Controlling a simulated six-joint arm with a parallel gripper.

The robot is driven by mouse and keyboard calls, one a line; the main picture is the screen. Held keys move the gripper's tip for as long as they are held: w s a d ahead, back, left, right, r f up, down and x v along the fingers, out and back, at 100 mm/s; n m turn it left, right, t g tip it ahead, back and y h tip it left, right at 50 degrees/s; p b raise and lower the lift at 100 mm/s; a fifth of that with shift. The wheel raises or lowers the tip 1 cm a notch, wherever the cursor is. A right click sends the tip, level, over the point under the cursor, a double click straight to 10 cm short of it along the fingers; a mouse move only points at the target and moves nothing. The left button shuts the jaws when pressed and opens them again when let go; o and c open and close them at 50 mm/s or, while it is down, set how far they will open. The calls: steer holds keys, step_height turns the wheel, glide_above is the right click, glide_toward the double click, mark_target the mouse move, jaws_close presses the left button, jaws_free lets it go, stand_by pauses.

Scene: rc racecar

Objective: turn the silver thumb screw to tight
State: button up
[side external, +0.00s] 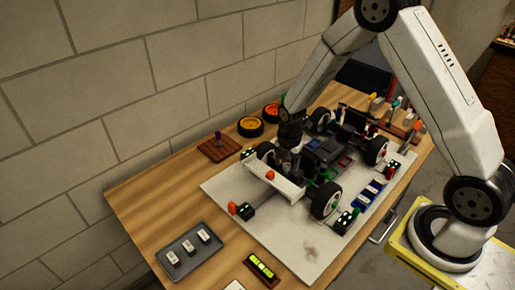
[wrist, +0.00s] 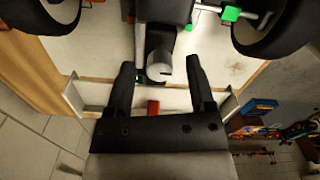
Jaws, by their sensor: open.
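The silver thumb screw (wrist: 160,66) shows in the wrist view as a round grey head at the end of the car's dark body. My gripper (wrist: 160,72) is open, with one dark finger on each side of the screw head and visible gaps to both. In the side external view my gripper (side external: 288,150) points down over the near end of the RC car (side external: 325,150), behind its white wing (side external: 275,181). The screw is hidden there by my gripper and the wing. I cannot tell the screw's angle or how tight it is.
The car stands on a white board (side external: 300,243) on the wooden table (side external: 150,190). A grey tray (side external: 192,263), a green-lit block (side external: 262,268), and orange and yellow wheels (side external: 250,127) lie around it. The car's large tyres (wrist: 270,25) flank my gripper. A block wall runs behind.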

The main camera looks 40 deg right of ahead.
jaws_close()
steer(key=shift+m, duration=0.4)
steer(key=m, duration=0.4)
steer(key=shift+m, duration=2.1)
jaws_free()
